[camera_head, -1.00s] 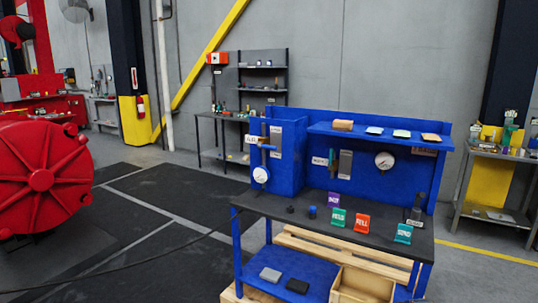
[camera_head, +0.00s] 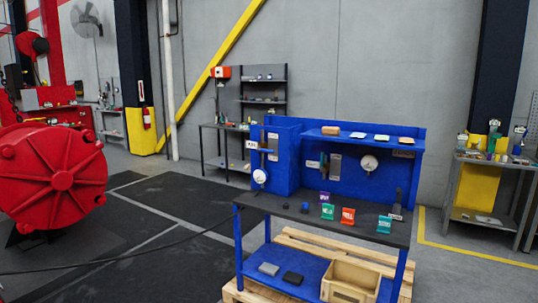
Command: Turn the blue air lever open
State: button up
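The blue workbench (camera_head: 240,240) stands right of centre with an upright blue back panel. A small lever (camera_head: 266,151) sits on the panel's left section, beside a white label (camera_head: 250,144) that is too small to read surely. The lever looks roughly sideways, but its exact angle is unclear. A round white gauge (camera_head: 260,176) is below it. Another lever-like part (camera_head: 322,163) and a second gauge (camera_head: 369,163) are further right on the panel. My gripper is not in view.
Colored label stands, including a red one (camera_head: 348,215), sit on the dark benchtop. A wooden pallet (camera_head: 237,291) is under the bench. A large red drum (camera_head: 62,178) stands at left. A dark cable (camera_head: 130,262) crosses the floor.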

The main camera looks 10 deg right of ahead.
aim_at(258, 149)
jog(key=u, duration=0.55)
jog(key=i, duration=1.05)
jog(key=u, duration=0.6)
jog(key=i, duration=1.55)
jog(key=z, duration=0.8)
jog(key=i, duration=0.8)
jog(key=z, duration=0.4)
